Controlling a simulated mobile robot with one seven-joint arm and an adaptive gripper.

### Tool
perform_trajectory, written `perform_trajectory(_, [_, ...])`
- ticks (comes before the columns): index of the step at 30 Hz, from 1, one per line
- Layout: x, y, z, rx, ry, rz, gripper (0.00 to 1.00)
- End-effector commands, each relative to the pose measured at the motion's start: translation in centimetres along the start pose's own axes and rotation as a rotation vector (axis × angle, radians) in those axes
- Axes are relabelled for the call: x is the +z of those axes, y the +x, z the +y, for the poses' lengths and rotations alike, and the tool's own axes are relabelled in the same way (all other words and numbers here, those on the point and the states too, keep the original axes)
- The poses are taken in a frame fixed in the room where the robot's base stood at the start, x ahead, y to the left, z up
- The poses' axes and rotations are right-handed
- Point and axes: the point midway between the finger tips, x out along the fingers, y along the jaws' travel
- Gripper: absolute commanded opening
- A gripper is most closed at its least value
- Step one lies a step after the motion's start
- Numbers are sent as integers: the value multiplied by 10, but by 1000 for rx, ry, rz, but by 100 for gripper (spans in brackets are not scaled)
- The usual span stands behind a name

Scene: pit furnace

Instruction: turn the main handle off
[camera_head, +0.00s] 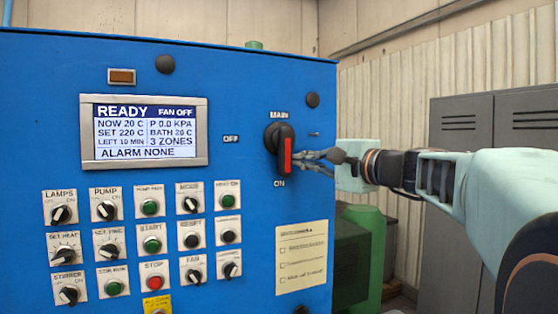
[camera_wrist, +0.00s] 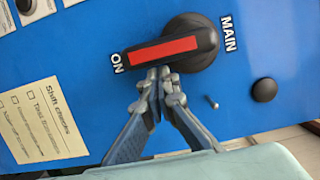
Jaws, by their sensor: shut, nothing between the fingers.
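The main handle (camera_head: 287,154) is a black rotary knob with a red bar on the blue panel. Its bar points straight down at the ON label (camera_head: 279,183); the OFF label (camera_head: 231,139) is to its left. In the wrist view the main handle (camera_wrist: 165,50) shows its red bar pointing left to ON. My gripper (camera_head: 300,156) is shut and empty, just right of the bar in the head view. In the wrist view my gripper (camera_wrist: 159,73) has its fingertips together beside the bar, at or very near its edge; I cannot tell whether they touch.
The blue panel (camera_head: 40,120) holds a screen (camera_head: 145,131) reading READY, FAN OFF, and several small knobs and buttons below it. A paper checklist (camera_head: 301,257) is under the handle. A green cylinder (camera_head: 363,250) and grey lockers (camera_head: 462,122) stand to the right.

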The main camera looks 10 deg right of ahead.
Motion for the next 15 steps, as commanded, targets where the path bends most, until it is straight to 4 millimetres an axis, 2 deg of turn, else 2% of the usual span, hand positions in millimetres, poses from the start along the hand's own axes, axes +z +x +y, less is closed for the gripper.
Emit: perform_trajectory(15, [4,1,4,-17,70,-1,0])
